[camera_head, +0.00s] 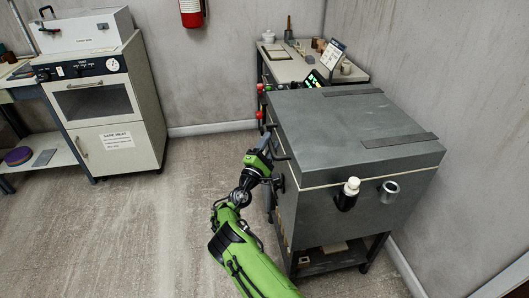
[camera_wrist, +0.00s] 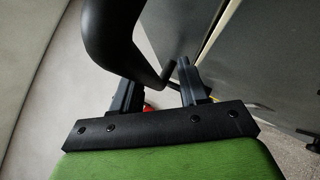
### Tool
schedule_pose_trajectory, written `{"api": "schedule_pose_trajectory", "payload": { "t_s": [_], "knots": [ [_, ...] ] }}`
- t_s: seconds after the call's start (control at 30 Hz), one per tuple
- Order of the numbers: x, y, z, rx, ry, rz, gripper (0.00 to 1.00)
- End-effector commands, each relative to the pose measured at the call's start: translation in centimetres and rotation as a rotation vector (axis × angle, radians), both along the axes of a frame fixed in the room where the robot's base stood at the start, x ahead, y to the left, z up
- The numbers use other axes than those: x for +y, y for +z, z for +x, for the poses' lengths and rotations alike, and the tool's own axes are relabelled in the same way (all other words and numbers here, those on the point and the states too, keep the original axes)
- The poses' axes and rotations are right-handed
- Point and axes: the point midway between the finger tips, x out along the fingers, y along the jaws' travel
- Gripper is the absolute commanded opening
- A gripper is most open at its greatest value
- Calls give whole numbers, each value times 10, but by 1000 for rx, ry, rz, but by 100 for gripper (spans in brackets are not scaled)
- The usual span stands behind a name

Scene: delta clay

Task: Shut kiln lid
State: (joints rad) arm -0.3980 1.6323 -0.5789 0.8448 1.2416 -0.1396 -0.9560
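The kiln (camera_head: 320,210) is a dark grey box on a stand at the right of the head view. Its lid (camera_head: 345,120) lies level on top, with a thin pale line along the seam. A black handle (camera_head: 278,146) stands out from the kiln's left side near the seam. My gripper (camera_head: 262,150) is right beside this handle. In the wrist view the curved black handle (camera_wrist: 112,40) reaches down between my parted fingers (camera_wrist: 158,92). I cannot tell whether a finger touches it. The grey kiln side and pale seam (camera_wrist: 218,32) show at the right.
A side table (camera_head: 300,66) with small tools and pots stands behind the kiln. Two cylinders (camera_head: 390,191) stick out from the kiln's near side. A white oven cabinet (camera_head: 100,105) stands at the left. The floor (camera_head: 120,235) between is clear.

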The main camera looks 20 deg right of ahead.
Motion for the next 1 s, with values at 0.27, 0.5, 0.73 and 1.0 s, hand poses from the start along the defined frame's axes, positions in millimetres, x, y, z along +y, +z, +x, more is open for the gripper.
{"api": "schedule_pose_trajectory", "payload": {
  "t_s": [0.27, 0.5, 0.73, 1.0],
  "knots": [
    [48, -24, -44, 8, 5, -3, 43],
    [89, -47, -85, 5, 6, -4, 43],
    [101, -56, -100, 2, 0, 0, 43],
    [101, -57, -99, 2, 0, 2, 43]
  ]
}}
